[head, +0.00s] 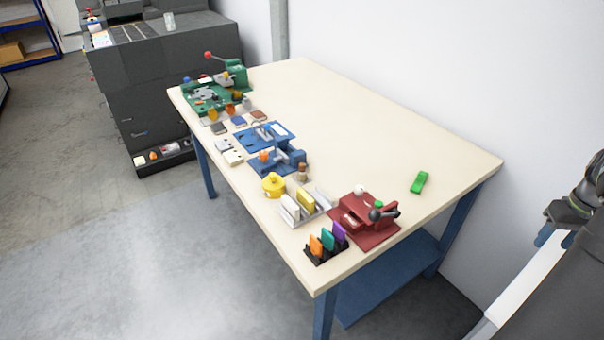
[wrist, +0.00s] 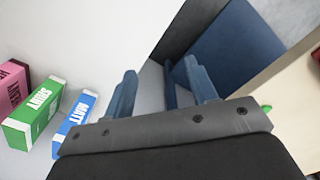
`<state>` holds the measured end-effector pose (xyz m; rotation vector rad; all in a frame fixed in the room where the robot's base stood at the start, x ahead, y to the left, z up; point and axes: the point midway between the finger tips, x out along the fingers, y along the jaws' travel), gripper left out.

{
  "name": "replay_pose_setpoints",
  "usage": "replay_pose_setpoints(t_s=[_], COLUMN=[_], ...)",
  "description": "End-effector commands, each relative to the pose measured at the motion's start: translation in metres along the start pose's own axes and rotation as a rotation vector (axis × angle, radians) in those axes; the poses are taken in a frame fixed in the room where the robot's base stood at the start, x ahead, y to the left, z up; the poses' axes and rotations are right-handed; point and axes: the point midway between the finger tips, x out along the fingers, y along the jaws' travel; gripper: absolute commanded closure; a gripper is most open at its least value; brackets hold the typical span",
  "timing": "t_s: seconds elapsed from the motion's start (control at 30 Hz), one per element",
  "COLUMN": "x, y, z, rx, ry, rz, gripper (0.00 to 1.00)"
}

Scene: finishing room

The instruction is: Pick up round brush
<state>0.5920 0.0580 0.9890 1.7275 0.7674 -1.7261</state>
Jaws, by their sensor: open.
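I cannot make out the round brush for certain in either view. A small brown-topped upright item (head: 302,173) stands behind the yellow pot (head: 273,186) on the workbench (head: 400,140), but it is too small to identify. My gripper (head: 556,238) is at the right edge of the head view, beyond the bench's right end and well away from the things on it. In the wrist view its two blue fingers (wrist: 160,75) are spread apart with nothing between them.
Green, blue and red fixtures, with a rack of coloured cards (head: 326,245), line the bench's front side. A green block (head: 419,182) lies near its right end. The bench's back half is clear beside the wall. Pink, green (wrist: 35,112) and blue boxes stand left of my gripper.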

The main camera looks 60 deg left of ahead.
Motion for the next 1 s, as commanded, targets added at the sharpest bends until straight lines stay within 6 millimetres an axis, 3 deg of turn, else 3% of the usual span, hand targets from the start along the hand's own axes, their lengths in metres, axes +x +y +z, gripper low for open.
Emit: replay_pose_setpoints(t_s=[0.2, 0.27, 0.37, 0.57, 0.7, 0.87, 1.0], x=[-0.001, -0.002, -0.008, -0.021, -0.032, -0.042, -0.052], y=[-0.005, -0.014, -0.041, -0.131, -0.209, -0.31, -0.407], z=[-0.009, -0.023, -0.061, -0.153, -0.206, -0.251, -0.275], rx=[-0.008, -0.017, -0.046, -0.112, -0.156, -0.208, -0.252], ry=[0.001, 0.003, 0.012, 0.032, 0.049, 0.068, 0.085], rz=[0.001, 0.002, 0.008, 0.016, 0.018, 0.015, 0.008], gripper=[0.48, 0.48, 0.48, 0.48, 0.48, 0.48, 0.48])
